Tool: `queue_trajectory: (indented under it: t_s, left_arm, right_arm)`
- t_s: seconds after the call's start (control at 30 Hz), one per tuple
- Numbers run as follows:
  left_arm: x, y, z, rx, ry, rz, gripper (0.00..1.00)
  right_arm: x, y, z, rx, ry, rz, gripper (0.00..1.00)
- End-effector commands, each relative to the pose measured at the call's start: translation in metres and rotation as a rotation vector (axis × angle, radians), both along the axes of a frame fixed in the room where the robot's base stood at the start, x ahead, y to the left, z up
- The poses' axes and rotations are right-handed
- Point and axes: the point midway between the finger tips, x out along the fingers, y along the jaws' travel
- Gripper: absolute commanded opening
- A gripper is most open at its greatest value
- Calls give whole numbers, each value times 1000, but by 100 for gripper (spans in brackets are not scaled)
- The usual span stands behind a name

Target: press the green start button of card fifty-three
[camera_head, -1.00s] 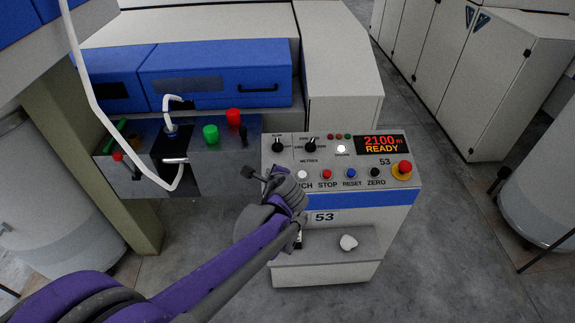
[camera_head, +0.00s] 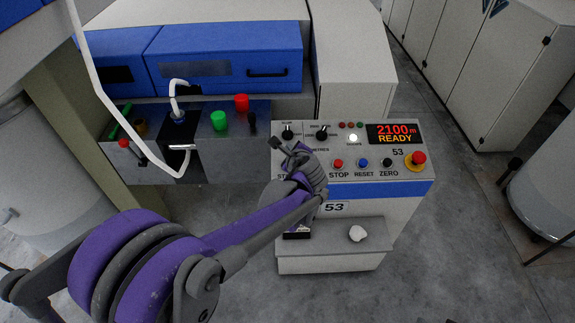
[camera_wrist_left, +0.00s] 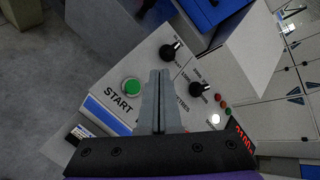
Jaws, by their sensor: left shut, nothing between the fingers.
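The control box of card 53 (camera_head: 400,190) stands in the middle of the head view, its display reading "2100 m READY". The green start button (camera_wrist_left: 131,87), labelled START, shows in the left wrist view, left of my left gripper's fingers (camera_wrist_left: 160,75). In the head view my left gripper (camera_head: 280,147) and wrist hide the start button. The gripper is shut and empty, over the left part of the panel; I cannot tell how far above it. The fingers appear beside the button, not over it. My right gripper is not in view.
The panel also has a red stop button (camera_head: 338,163), a blue reset button (camera_head: 363,163), a black zero button (camera_head: 387,163), dark knobs (camera_head: 321,132) and a red emergency stop (camera_head: 418,158). A separate green button (camera_head: 219,120) is on the machine behind.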

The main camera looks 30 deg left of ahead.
Motion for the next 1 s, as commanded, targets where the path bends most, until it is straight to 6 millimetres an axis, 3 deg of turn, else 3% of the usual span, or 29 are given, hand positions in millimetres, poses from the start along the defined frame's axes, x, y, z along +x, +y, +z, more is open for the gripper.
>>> queue_trajectory:
  t_s: [0.1,0.43,1.0]
  left_arm:
    - [2,3,-23,0,4,0,0]
    - [12,8,-64,0,3,1,0]
    - [16,10,-73,0,1,1,0]
  right_arm:
    - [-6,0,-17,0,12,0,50]
    - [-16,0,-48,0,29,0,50]
    - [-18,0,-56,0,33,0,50]
